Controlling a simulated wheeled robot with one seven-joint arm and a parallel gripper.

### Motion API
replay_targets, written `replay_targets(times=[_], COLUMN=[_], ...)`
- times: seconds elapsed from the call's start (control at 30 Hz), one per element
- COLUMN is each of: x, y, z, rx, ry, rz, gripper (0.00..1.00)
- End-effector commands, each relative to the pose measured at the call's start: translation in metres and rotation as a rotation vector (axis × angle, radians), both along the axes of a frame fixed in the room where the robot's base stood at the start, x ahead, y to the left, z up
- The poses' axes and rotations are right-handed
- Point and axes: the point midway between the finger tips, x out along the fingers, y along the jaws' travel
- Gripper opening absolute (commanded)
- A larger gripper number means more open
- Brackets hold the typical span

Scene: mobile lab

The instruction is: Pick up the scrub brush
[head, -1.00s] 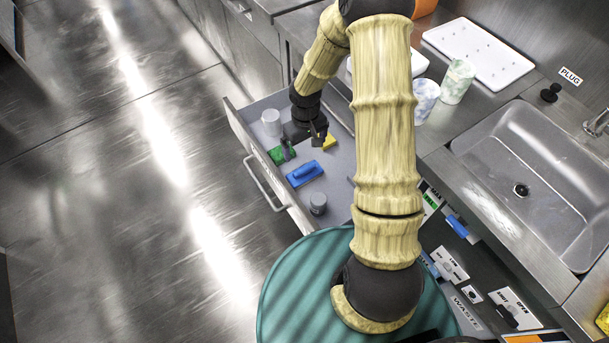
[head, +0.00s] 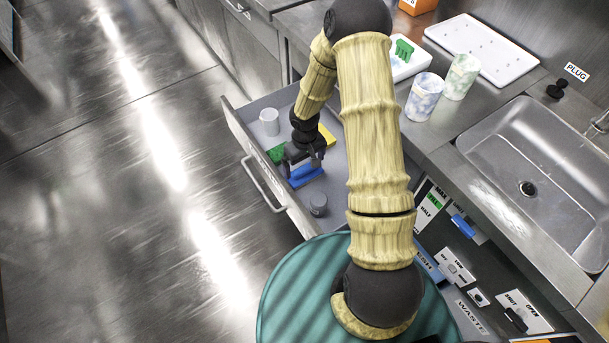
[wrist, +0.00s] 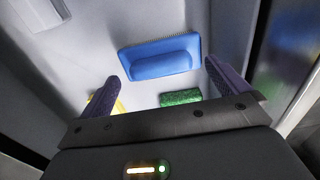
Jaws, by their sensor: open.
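The blue scrub brush (head: 306,177) lies in the open grey drawer, partly hidden by my gripper (head: 303,165) in the head view. In the wrist view the brush (wrist: 160,60) lies flat with its raised handle facing me and its bristle edge showing. My gripper (wrist: 163,77) is open and empty just above the brush. Its two dark fingers are spread wide, one toward each end of the brush. I cannot tell the exact height left between the fingertips and the brush.
The drawer (head: 240,135) also holds a white cup (head: 269,120), a grey round item (head: 318,204), a green sponge (wrist: 180,97) and a yellow item (head: 327,135). Cups (head: 424,97) and a white tray (head: 482,52) stand on the counter beside the sink (head: 520,160).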

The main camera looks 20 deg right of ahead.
Motion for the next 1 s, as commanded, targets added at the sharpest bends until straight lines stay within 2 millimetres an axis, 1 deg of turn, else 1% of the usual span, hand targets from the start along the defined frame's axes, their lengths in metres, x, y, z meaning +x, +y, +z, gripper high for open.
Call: replay_targets(times=[0.03,0.13,0.67,0.7,0.77,0.9,1.0], x=[0.0001,0.0005,0.0006,0.0006,0.0006,0.0006,0.0008], y=[0.0001,0.0001,-0.0001,-0.0001,-0.0001,-0.0001,-0.0002], z=[-0.0103,-0.0166,-0.0162,-0.0162,-0.0162,-0.0162,-0.0161], rx=[0.001,0.000,0.000,0.000,0.000,0.000,-0.001], ry=[0.001,-0.001,-0.001,-0.001,-0.001,-0.001,-0.001], rz=[0.000,0.000,0.000,0.000,0.000,0.000,0.000], gripper=[1.00,1.00,1.00,0.96,0.84,0.57,0.40])
